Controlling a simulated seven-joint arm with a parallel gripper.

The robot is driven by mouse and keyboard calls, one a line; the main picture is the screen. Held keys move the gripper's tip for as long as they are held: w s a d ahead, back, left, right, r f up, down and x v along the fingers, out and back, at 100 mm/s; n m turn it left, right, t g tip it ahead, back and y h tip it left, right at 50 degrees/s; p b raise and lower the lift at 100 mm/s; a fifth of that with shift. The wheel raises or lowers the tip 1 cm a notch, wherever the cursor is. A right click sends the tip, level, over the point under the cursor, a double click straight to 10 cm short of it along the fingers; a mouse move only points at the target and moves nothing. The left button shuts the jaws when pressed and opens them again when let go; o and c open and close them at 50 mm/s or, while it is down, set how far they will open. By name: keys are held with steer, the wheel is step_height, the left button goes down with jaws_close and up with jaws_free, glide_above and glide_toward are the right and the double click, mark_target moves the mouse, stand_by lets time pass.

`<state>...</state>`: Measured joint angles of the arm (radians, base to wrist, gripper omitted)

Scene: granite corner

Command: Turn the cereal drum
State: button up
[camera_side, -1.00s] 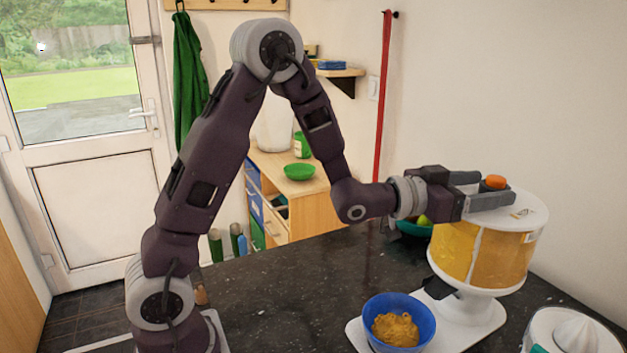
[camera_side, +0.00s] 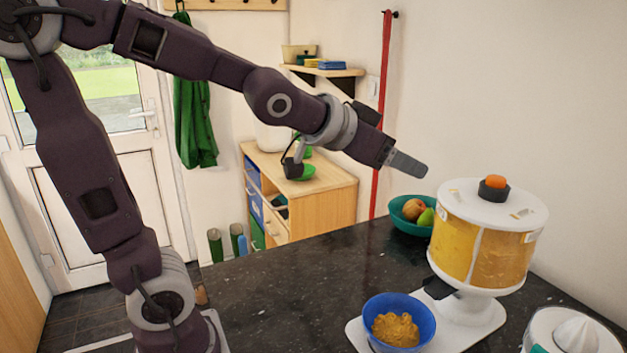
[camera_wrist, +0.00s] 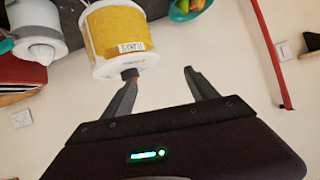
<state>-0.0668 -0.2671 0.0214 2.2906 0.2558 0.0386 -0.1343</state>
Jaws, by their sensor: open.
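The cereal drum (camera_side: 484,249) stands on a white pedestal base on the dark counter. It has clear walls with yellow-orange cereal inside, and a white lid topped by a dark knob with an orange cap (camera_side: 495,182). A blue bowl (camera_side: 424,322) with cereal in it sits on the base's front part. My gripper (camera_side: 418,168) is up and to the left of the drum, apart from it. In the wrist view the drum (camera_wrist: 118,40) shows beyond my open, empty gripper (camera_wrist: 160,78), with the knob near the left fingertip. A label shows on the drum's side.
A teal fruit bowl (camera_side: 398,222) stands behind and left of the drum. A white juicer (camera_side: 572,332) is at the front right. The wall is close behind the drum. The counter left of the blue bowl is clear.

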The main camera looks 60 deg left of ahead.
steer(key=s+d+g, duration=0.2)
steer(key=s+g, duration=0.3)
steer(key=s, duration=1)
steer(key=shift+s+f+n, duration=0.2)
steer(key=shift+s+n, duration=0.1)
